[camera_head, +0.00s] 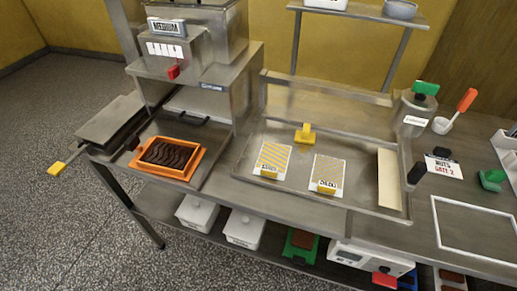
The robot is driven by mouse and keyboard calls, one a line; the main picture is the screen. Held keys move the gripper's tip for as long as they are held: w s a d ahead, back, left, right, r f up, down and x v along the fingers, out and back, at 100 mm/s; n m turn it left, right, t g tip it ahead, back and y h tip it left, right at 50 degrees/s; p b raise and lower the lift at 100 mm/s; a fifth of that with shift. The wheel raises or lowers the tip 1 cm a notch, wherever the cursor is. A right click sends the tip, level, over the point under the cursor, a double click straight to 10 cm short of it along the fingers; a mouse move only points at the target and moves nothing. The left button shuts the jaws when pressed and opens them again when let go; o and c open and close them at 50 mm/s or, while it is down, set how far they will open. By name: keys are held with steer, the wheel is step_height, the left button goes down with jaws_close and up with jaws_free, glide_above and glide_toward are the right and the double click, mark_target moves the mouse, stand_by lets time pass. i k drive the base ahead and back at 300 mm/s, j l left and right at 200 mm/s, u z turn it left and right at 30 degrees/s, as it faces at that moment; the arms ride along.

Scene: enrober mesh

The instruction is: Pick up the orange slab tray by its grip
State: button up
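The orange slab tray (160,172) sits on the metal worktop at the left, below the dispenser labelled MEDIUM. It lies flat and holds a dark brown, ridged slab (170,154). A small dark block (132,143) shows at the tray's left edge; I cannot tell whether it is the tray's grip. A black bar handle (185,118) lies just behind the tray, and I cannot tell what it belongs to. My gripper is not in view.
The metal dispenser (205,72) rises close behind the tray. A grey plate (110,118) with a yellow-tipped lever (56,169) juts out at the left. A shallow metal basin (352,202) with labelled cards lies to the right. Floor (60,235) is clear in front-left.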

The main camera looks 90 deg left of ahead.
mark_target(174, 158)
steer(key=u, duration=2.65)
